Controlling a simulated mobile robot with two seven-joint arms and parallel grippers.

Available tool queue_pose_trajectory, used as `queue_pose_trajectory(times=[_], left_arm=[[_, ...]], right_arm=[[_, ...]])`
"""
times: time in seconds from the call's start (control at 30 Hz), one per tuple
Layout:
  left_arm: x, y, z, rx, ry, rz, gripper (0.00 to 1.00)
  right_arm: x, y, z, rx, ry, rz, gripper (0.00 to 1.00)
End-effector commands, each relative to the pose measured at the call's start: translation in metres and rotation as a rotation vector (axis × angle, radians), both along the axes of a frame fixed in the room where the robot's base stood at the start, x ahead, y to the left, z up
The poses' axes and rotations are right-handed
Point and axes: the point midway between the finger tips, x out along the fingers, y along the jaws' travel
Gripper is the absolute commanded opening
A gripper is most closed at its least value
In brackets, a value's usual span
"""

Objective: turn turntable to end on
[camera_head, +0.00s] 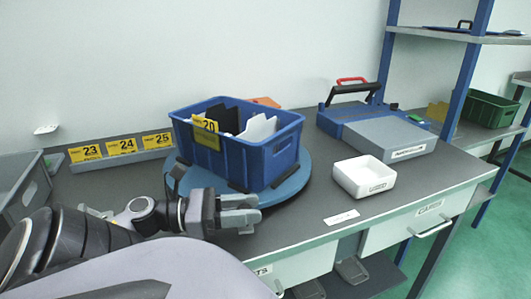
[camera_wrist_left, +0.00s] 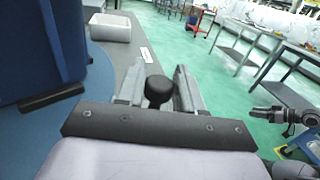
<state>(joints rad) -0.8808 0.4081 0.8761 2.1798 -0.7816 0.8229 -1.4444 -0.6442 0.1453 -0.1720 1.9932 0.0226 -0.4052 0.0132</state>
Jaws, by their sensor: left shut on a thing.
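The turntable (camera_head: 291,187) is a round blue disc on the grey bench, and it also shows in the left wrist view (camera_wrist_left: 101,75). A blue crate (camera_head: 255,160) marked 20 stands on it, set at an angle, with black and white flat parts inside. My left gripper (camera_head: 252,212) is at the disc's front edge. In the left wrist view its fingers are shut on a black knob (camera_wrist_left: 158,90), beside the crate's dark blue wall (camera_wrist_left: 40,60). The knob is hidden in the head view. A dark gripper-like part at the right of the wrist view, probably my right gripper (camera_wrist_left: 262,113), is too small to read.
A white box (camera_head: 364,177) stands right of the turntable, with a white label (camera_head: 341,217) in front. A blue and grey case (camera_head: 395,138) is at the back right. Number plates 23 to 25 (camera_head: 122,149) and a grey bin (camera_head: 22,185) are at the left.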

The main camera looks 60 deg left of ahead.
Motion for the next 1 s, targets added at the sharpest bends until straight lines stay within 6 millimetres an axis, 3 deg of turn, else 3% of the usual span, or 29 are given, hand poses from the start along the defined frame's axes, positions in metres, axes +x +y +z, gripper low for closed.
queue_pose_trajectory(times=[0.3,0.7,0.73,0.77,0.8,1.0], left_arm=[[-0.021,0.009,0.000,0.020,0.002,0.003,0.00],[-0.022,0.008,0.002,0.021,0.001,0.000,0.00],[-0.022,0.008,0.002,0.020,0.000,-0.001,0.39],[-0.022,0.008,0.002,0.020,0.000,-0.001,0.49],[-0.022,0.008,0.002,0.019,0.000,-0.002,0.55],[-0.022,0.006,0.001,0.018,0.001,-0.006,0.55]], right_arm=[[0.001,0.002,-0.002,0.004,-0.001,0.003,0.43],[0.001,0.001,-0.002,0.004,-0.001,0.003,0.43],[0.001,0.001,-0.002,0.004,-0.001,0.003,0.43],[0.001,0.001,-0.002,0.003,0.000,0.003,0.43],[0.001,0.001,-0.002,0.003,0.000,0.003,0.43],[0.001,0.000,-0.002,0.002,-0.001,0.001,0.43]])
